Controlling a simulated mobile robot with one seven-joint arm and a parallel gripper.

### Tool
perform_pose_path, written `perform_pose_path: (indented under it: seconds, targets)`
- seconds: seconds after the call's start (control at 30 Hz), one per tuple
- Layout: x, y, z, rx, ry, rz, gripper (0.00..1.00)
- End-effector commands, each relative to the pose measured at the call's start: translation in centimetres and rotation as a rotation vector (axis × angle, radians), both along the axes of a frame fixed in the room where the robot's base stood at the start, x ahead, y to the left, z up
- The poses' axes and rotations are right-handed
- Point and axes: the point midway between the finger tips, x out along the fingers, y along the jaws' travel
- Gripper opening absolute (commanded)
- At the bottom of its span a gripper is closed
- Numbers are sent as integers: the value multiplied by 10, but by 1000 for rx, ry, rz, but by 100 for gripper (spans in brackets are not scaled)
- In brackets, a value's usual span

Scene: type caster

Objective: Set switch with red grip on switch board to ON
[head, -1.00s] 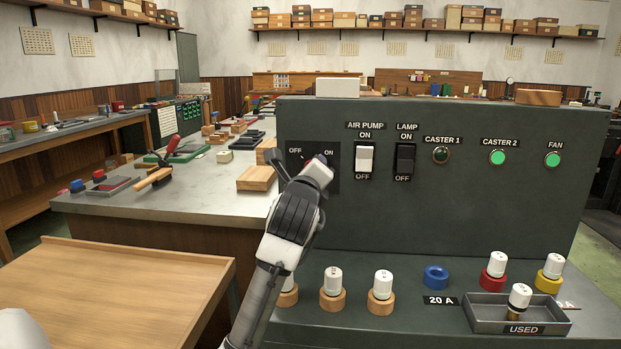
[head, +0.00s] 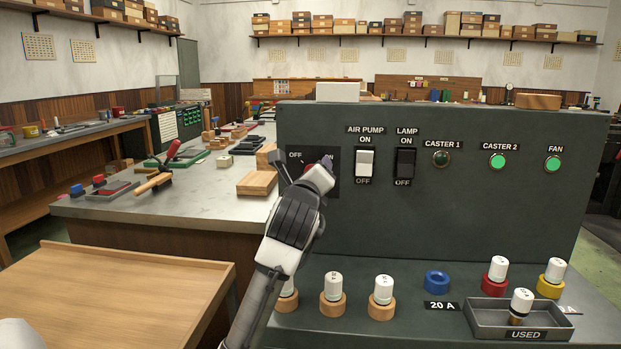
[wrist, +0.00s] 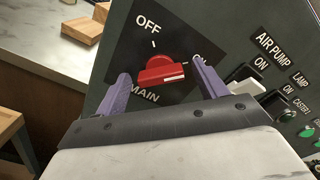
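The switch with the red grip (wrist: 162,72) is a rotary knob on a dark plate marked OFF, ON and MAIN. It also shows in the head view as a small red patch (head: 309,167), mostly hidden by my gripper. My gripper (wrist: 161,72) is at the plate with one purple finger on each side of the knob. Small gaps show between fingers and knob, so it is open. The right finger partly covers the ON mark. The switch board (head: 450,220) is dark grey-green.
To the right on the board are the air pump switch (head: 365,163), the lamp switch (head: 404,163) and several indicator lights. White-capped fuses and a used tray (head: 480,327) stand on the ledge below. A workbench (head: 190,205) with wood blocks lies at left.

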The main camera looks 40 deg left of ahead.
Motion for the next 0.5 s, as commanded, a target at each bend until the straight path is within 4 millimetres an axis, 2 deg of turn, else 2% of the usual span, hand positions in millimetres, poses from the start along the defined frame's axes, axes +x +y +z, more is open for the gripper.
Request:
perform_pose_path:
  seconds: [0.27, 0.37, 0.5]
  targets:
    - [-1, -1, 0, 0, -1, -1, 71]
    - [-9, -5, 0, 0, -2, -1, 71]
    - [-30, -18, -1, 1, -4, 0, 71]
